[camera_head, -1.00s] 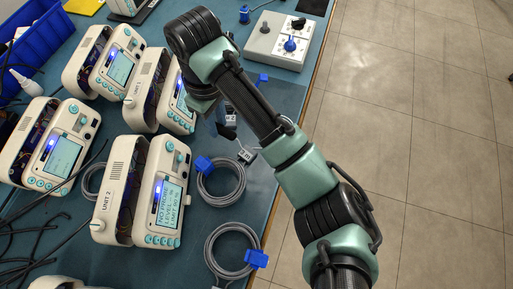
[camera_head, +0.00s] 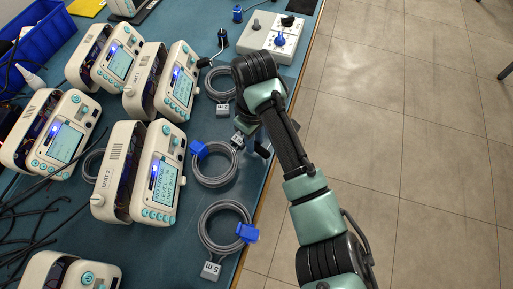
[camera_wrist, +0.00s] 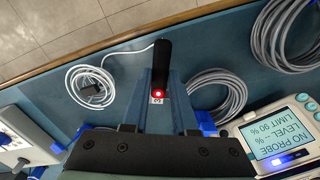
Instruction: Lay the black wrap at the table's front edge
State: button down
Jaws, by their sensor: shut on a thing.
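The black wrap (camera_wrist: 160,66) is a short dark upright-looking piece with a glowing red spot at its lower end, in the wrist view. My gripper (camera_wrist: 160,98) is shut on it, with the blue-grey fingers at its lower end. The wrap is over the blue table (camera_wrist: 120,72), close to the front edge; I cannot tell whether it touches the surface. A thin white cable (camera_wrist: 121,53) leads from it to a white coil (camera_wrist: 72,82).
Grey cable coils (camera_head: 233,174) with blue clips lie along the edge. Several white monitors (camera_head: 157,185) stand left of them. A white box with knobs (camera_head: 255,38) stands at the back. Bare floor (camera_head: 400,150) lies beyond the edge.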

jog(key=shift+f, duration=1.95)
jog(key=shift+f, duration=0.1)
jog(key=c, duration=0.7)
grip_release()
